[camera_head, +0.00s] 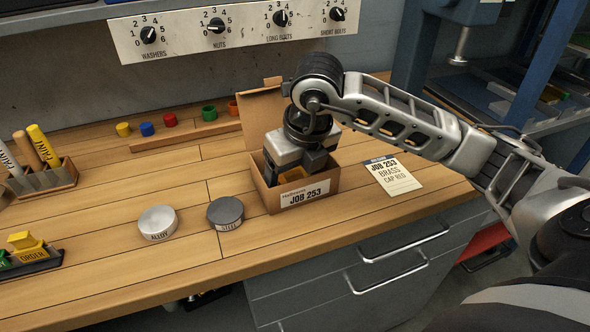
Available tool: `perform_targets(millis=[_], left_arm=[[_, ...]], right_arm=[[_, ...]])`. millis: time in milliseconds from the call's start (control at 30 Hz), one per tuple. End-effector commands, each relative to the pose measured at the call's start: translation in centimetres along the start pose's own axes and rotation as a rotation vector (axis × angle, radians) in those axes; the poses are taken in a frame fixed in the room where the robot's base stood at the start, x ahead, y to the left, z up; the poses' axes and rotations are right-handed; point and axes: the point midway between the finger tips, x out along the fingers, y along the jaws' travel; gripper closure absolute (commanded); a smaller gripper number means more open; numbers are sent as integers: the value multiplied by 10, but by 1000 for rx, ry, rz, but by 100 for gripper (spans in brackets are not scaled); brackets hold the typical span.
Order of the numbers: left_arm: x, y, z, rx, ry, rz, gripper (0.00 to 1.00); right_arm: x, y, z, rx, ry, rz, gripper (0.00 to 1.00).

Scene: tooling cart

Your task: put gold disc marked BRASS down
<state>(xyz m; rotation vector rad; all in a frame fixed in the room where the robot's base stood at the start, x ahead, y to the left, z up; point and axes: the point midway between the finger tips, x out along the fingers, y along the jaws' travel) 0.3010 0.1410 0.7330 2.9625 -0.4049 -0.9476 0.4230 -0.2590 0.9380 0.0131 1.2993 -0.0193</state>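My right gripper (302,165) reaches down from above into an open cardboard box (300,197) labelled JOB 253. Its fingertips are partly hidden by the box's front wall and by the gripper body, so I cannot tell whether they are open or shut. My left gripper is not in view.
A silver disc marked ALLOY (158,223) and a dark grey disc marked STEEL (226,213) lie left of the box. A job card (391,175) lies to its right. Small coloured caps (170,120) stand behind.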

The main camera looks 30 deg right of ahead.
Motion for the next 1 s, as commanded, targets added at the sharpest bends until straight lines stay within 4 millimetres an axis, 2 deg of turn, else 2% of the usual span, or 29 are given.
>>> perform_targets(millis=[233, 367, 800, 1000], left_arm=[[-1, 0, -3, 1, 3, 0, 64], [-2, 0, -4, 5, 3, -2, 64], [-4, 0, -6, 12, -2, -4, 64], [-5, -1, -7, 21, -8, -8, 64]], right_arm=[[-2, 0, 0, 0, 0, 0, 25], [-11, 0, 2, 0, -3, 2, 25], [-101, 0, 2, -1, -6, -1, 25], [-121, 0, 2, 0, -2, 0, 25]])
